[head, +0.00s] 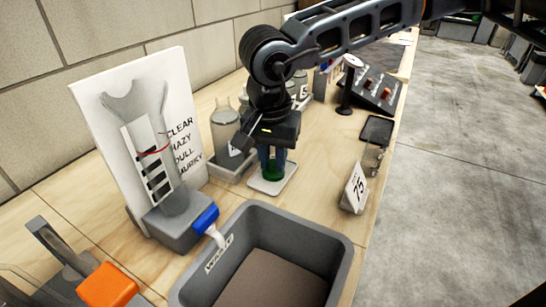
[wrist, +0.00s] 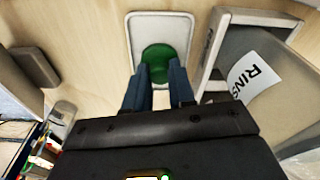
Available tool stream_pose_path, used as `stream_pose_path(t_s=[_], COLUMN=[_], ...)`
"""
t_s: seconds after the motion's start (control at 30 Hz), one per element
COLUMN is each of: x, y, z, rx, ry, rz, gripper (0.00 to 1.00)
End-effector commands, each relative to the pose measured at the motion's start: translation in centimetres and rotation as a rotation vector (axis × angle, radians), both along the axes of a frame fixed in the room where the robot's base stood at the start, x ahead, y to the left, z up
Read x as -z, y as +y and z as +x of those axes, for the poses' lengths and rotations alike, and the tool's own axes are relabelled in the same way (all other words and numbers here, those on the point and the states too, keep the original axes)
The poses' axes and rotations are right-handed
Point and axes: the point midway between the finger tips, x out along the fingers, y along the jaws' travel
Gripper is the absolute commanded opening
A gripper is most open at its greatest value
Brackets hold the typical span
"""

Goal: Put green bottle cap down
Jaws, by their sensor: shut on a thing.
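The green bottle cap (head: 273,172) is low over a small white tray (head: 286,180) on the wooden bench. In the wrist view the green cap (wrist: 166,58) shows as a round green disc between the fingertips, inside the rim of the white tray (wrist: 187,20). My gripper (head: 272,160) points down, its blue-grey fingers shut on the cap. My gripper also shows in the wrist view (wrist: 159,75). I cannot tell whether the cap touches the tray. The fingers hide part of the cap.
A grey waste bin (head: 335,240) stands in front. A grey "RINSE" container (wrist: 285,75) stands close beside the tray. A blue-handled tap (head: 206,218) and a clarity chart (head: 185,80) are at left.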

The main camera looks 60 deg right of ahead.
Motion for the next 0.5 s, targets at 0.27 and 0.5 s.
stream_pose_path(t_s=[0.27, 0.5], x=[0.25, 0.24], y=[0.02, 0.02], z=[-0.01, 0.0], rx=[0.0, 0.0], ry=[0.0, 0.0], rz=[0.001, 0.001], gripper=[0.29, 0.5])
